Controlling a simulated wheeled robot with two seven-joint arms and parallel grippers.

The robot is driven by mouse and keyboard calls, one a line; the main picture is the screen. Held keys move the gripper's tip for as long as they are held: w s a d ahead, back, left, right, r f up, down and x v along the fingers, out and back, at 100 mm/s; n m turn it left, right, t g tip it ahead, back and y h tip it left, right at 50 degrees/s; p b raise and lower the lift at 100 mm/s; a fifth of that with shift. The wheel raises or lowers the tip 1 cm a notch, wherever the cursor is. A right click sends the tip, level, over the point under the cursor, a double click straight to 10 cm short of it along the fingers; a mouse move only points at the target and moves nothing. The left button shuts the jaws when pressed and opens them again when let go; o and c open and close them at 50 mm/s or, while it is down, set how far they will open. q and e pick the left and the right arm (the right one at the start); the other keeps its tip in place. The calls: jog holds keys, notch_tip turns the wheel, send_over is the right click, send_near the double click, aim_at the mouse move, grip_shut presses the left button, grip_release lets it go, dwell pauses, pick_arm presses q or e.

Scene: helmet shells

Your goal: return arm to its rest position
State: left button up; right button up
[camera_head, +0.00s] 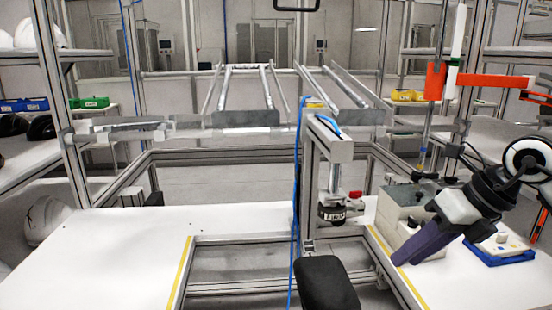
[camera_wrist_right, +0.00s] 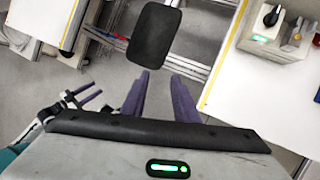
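My right arm comes in from the right edge of the head view. Its gripper (camera_head: 405,260) has purple fingers that point down and to the left, over the right-hand white table beside the grey control box. In the right wrist view the two purple fingers (camera_wrist_right: 160,78) stand apart, with only floor and frame showing between them. The right gripper is open and empty. My left arm and gripper do not show in the head view.
A grey control box (camera_head: 400,205) stands close to the right gripper. A black pad (camera_head: 325,284) is at the front middle. A clamp post (camera_head: 334,180) stands behind it. A blue-based device (camera_head: 500,248) lies at the right. The left white table (camera_head: 110,250) is mostly clear.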

jog(key=s+a+f+m+y, duration=0.1)
jog(key=s+a+m+y, duration=0.2)
jog(key=a+y, duration=0.6)
jog(key=s+a+f+m+y, duration=0.1)
jog(key=s+a+m+y, duration=0.3)
jog(key=a, duration=1)
jog(key=w+d+f+m+t+h, duration=0.1)
jog(key=d+f+m+t+h, duration=0.45)
jog(key=f+m, duration=0.4)
jog(key=w+d+f+m+t+h, duration=0.2)
jog(key=d+f+m+t+h, duration=0.4)
jog(key=m, duration=0.6)
jog(key=s+d+f+m+g+h, duration=0.1)
jog(key=s+f+m+g+h, duration=0.1)
jog(key=s+f, duration=0.7)
jog(key=s+f+m+g+h, duration=0.1)
jog(key=s+f+m+g, duration=0.3)
jog(key=s+f, duration=0.6)
notch_tip(320, 180, down, 3)
jog(key=shift+d+f+m+h, duration=0.1)
jog(key=shift+d+m+h, duration=0.3)
jog(key=shift+m, duration=0.85)
